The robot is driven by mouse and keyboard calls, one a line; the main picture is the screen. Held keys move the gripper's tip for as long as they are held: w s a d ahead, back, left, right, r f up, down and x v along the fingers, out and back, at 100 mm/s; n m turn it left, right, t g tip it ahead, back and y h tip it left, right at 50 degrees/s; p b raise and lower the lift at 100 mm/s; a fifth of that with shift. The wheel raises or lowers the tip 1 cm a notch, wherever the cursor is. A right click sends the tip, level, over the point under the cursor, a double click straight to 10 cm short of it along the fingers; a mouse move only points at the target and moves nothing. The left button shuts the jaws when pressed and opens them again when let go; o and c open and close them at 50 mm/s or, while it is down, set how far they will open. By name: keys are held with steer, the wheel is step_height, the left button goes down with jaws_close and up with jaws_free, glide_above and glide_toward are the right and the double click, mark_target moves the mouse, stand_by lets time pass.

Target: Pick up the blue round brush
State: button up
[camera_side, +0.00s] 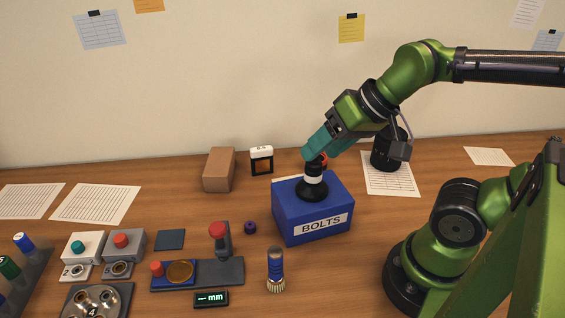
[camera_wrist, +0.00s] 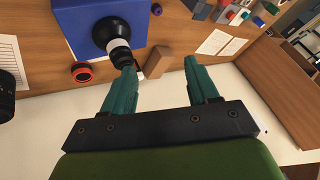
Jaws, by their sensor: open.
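The blue round brush (camera_side: 275,268) stands upright at the front middle of the table, bristles down, with a blue body and dark top. I cannot make it out in the wrist view. My gripper (camera_side: 312,150) is high above and behind the brush, over the blue BOLTS box (camera_side: 305,225). Its teal fingers are apart and empty in the wrist view (camera_wrist: 160,66). A black-and-white flared piece (camera_side: 314,182) stands on the box close under the fingers; it also shows in the wrist view (camera_wrist: 113,38), close to the left finger.
A digital mm readout (camera_side: 211,299) and a dark fixture with a red knob (camera_side: 218,232) stand left of the brush. A purple cap (camera_side: 250,227) lies behind it. A brown block (camera_side: 219,169) stands farther back. Table right of the brush looks clear.

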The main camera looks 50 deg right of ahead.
mark_target(276, 265)
steer(key=w+a+f+n+g+h, duration=0.1)
steer(key=a+f+n+g, duration=0.15)
steer(key=a+n, duration=0.35)
steer(key=a+f+n+g+h, duration=0.1)
steer(key=a+n+g, duration=0.3)
steer(key=a, duration=0.3)
step_height(276, 265, down, 11)
steer(key=shift+a+r, duration=0.1)
steer(key=shift+s+a+f, duration=0.1)
steer(key=shift+a+f, duration=0.05)
steer(key=shift+f, duration=1.35)
steer(key=shift+a+f, duration=0.1)
steer(key=shift+f, duration=1.35)
steer(key=shift+c, duration=0.2)
jaws_close()
